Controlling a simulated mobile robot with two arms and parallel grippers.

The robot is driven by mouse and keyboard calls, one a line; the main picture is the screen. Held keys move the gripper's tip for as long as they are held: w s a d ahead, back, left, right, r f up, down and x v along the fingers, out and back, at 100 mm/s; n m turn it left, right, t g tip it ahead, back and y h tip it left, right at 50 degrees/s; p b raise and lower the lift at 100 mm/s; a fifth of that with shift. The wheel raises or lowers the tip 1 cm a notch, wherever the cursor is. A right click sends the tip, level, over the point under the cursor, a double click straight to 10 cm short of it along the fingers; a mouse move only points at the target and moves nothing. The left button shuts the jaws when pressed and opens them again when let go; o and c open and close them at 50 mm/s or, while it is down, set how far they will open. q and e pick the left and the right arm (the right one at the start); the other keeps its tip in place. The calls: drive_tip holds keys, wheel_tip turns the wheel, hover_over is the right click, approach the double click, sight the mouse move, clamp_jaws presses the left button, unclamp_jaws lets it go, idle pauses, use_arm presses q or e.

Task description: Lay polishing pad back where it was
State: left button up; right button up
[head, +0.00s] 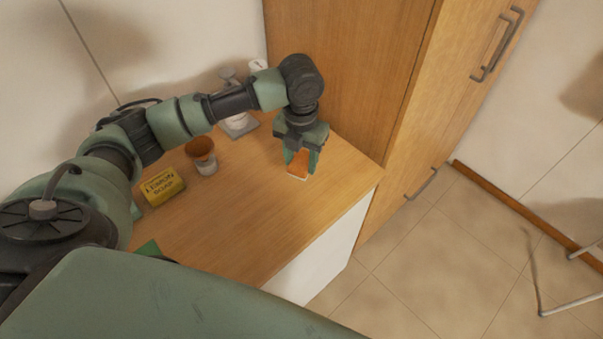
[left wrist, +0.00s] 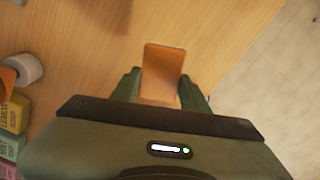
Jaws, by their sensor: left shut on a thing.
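The polishing pad (head: 299,162) is an orange block with a pale lower edge. It is between the fingers of my left gripper (head: 301,160), near the right end of the wooden cart top (head: 235,205). The gripper points down and is shut on the pad. In the left wrist view the pad (left wrist: 162,72) shows as an orange rectangle between the two green fingers (left wrist: 160,88). The pad is at or just above the cart top; I cannot tell whether it touches. My right gripper is not in view.
A yellow lemon soap box (head: 163,187) and an orange-brown cup (head: 201,155) stand left of the gripper. A grey-based item (head: 238,126) stands at the back. A tall wooden cabinet (head: 345,75) rises close behind and right. The cart's front and middle top are clear.

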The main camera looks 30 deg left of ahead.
sight(301, 187)
use_arm(q)
wheel_tip(301, 187, down, 2)
drive_tip(key=shift+f, duration=0.15)
drive_tip(key=shift+f+p, duration=0.55)
drive_tip(key=shift+f, duration=1.85)
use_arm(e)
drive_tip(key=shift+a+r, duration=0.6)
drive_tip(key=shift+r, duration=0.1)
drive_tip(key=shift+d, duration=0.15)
use_arm(q)
drive_tip(key=o, duration=1.2)
drive_tip(key=shift+f, duration=0.1)
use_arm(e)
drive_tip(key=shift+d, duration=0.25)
